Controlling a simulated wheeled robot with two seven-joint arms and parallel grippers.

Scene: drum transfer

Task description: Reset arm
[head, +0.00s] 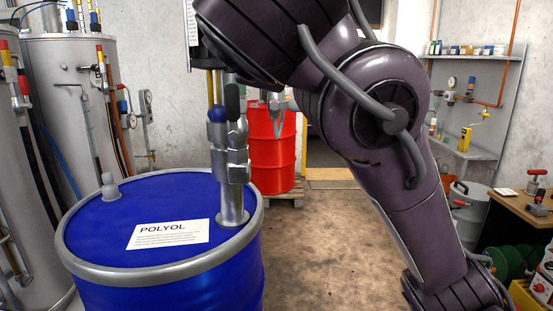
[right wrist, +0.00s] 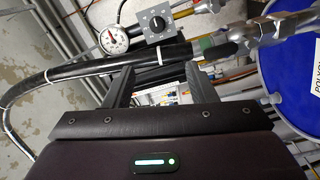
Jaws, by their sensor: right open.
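My right gripper (right wrist: 159,76) is open in the right wrist view, with its two dark fingers apart. A black hose (right wrist: 70,71) crosses just beyond the fingertips; I cannot tell whether they touch it. The hose leads to a metal fitting (right wrist: 285,27) at the blue drum. In the head view my right arm covers the upper middle and right, and its fingers are not clear. The metal fitting (head: 234,170) stands upright on the lid of the blue drum (head: 180,282), beside a white POLYOL label (head: 168,234). My left gripper is not in view.
A red drum (head: 273,155) stands on a pallet (head: 285,200) behind. Metal tanks (head: 75,110) with pipes are at the left. A workbench (head: 515,205) with tools and a wall shelf (head: 470,56) are at the right. The floor (head: 320,255) between is clear.

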